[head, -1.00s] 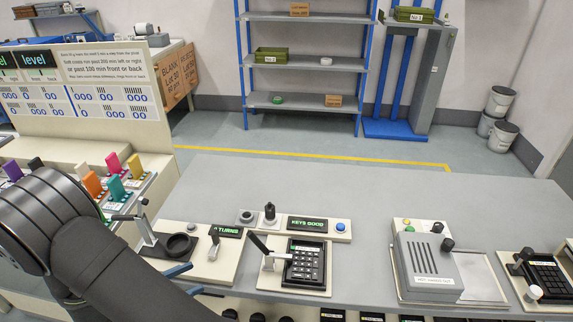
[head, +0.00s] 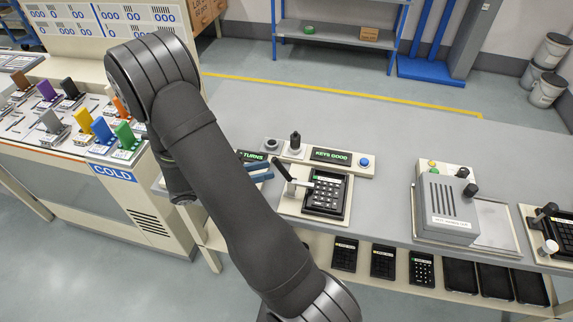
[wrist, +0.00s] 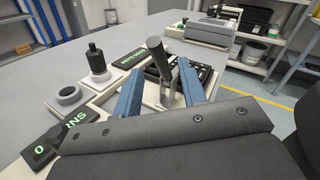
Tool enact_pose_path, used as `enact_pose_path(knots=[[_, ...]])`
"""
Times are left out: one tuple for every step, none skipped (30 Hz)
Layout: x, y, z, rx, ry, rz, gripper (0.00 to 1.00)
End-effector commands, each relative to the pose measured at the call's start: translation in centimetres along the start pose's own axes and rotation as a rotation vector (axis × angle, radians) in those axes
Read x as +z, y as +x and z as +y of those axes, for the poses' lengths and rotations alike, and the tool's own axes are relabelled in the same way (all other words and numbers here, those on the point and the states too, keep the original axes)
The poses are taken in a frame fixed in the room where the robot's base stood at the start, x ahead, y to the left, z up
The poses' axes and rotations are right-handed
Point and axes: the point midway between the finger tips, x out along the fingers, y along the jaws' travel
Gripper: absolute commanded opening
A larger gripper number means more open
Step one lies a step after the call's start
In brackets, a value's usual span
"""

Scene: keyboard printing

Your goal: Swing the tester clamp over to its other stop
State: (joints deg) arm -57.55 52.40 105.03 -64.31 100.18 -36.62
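The tester clamp (head: 281,171) has a black handle and a pale metal lever. It stands at the left of the keypad tester, its handle leaning up and to the left in the head view. In the tester's black cradle lies a dark keypad (head: 326,193). My gripper (head: 260,170) is open, its blue fingers just left of the clamp handle. In the wrist view the clamp's grey-black handle (wrist: 157,56) shows between the two spread fingers of my gripper (wrist: 160,80); I cannot tell whether either touches it. The fingers partly hide the keypad there.
Behind the tester are a lit "KEYS GOOD" sign (head: 331,156), a blue button (head: 365,162) and a black knob (head: 295,140). A grey press-like unit (head: 448,205) stands to the right. Keypads (head: 383,263) lie on a shelf below. The table behind is clear.

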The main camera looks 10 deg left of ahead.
Motion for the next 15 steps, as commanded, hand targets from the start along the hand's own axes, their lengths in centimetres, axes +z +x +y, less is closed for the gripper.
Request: enact_pose_path(knots=[[0.0,1.3,-0.1,-0.005,-0.002,0.000,0.38],[0.0,1.9,-0.1,-0.005,-0.001,0.001,0.38],[0.0,2.7,-0.1,-0.003,0.000,0.000,0.38],[0.0,3.2,-0.1,-0.004,0.000,0.001,0.38],[0.0,3.8,-0.1,-0.004,0.000,0.000,0.38],[0.0,4.4,-0.1,-0.002,0.000,0.000,0.38],[0.0,4.8,-0.1,-0.003,0.000,0.001,0.38],[0.0,5.2,-0.1,-0.002,0.001,0.001,0.38],[0.0,5.6,0.0,-0.001,0.001,0.000,0.38],[0.0,5.9,-0.1,-0.001,0.000,0.000,0.38],[0.0,6.2,-0.1,-0.001,0.000,0.000,0.38],[0.0,6.5,-0.1,-0.001,0.000,0.000,0.38],[0.0,6.6,-0.1,0.000,0.000,0.000,0.38],[0.0,6.8,-0.1,0.001,0.000,-0.001,0.38],[0.0,6.9,0.0,0.001,0.001,-0.001,0.38]])
